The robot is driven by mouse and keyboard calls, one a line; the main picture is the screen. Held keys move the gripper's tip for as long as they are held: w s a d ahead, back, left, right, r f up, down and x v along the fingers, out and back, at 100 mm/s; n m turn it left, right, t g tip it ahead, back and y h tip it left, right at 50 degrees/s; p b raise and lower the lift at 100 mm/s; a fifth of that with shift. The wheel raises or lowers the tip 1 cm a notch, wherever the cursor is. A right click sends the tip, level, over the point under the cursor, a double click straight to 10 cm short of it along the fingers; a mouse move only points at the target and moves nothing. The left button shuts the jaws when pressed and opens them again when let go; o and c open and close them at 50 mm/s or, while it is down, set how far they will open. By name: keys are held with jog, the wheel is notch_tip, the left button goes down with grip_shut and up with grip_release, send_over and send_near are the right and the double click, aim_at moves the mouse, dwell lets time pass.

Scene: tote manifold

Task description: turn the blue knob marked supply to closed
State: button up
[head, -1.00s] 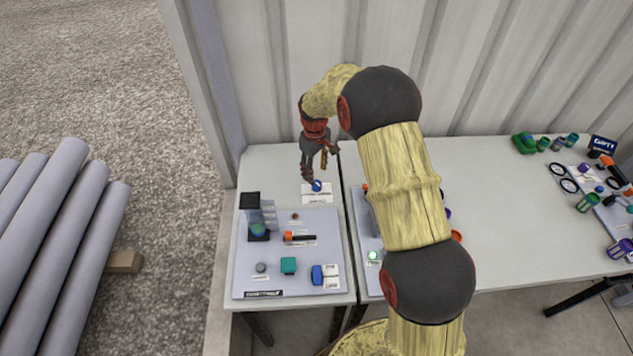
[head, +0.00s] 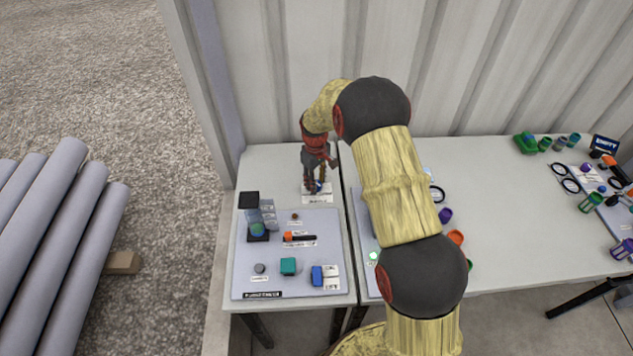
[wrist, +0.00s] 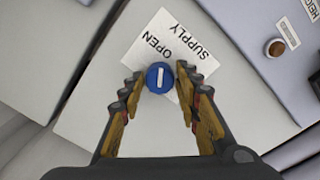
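The blue knob (wrist: 160,77) is round with a white bar across its top. It sits on a white label card (wrist: 180,38) that reads OPEN and SUPPLY in the wrist view. The bar points roughly up the picture, near the word OPEN. My gripper (wrist: 160,88) is open, one finger on each side of the knob, with small gaps showing. In the head view my gripper (head: 317,188) is low over the card, and the blue knob (head: 318,187) shows partly between the fingers. Any CLOSED wording on the card is hidden or out of sight.
A corrugated wall (head: 290,70) stands behind. The tabletop left of the card is clear.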

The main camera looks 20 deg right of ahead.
jog(key=c, duration=0.6)
jog(key=shift+c, duration=0.7)
jog(key=shift+m, duration=0.3)
jog(key=m+p, duration=0.1)
jog(key=m, duration=0.1)
jog(key=shift+m, duration=0.4)
jog(key=m+p, duration=0.1)
jog(key=m, duration=0.2)
jog(key=shift+m, duration=0.3)
jog(key=m+p, duration=0.1)
jog(key=m, duration=0.6)
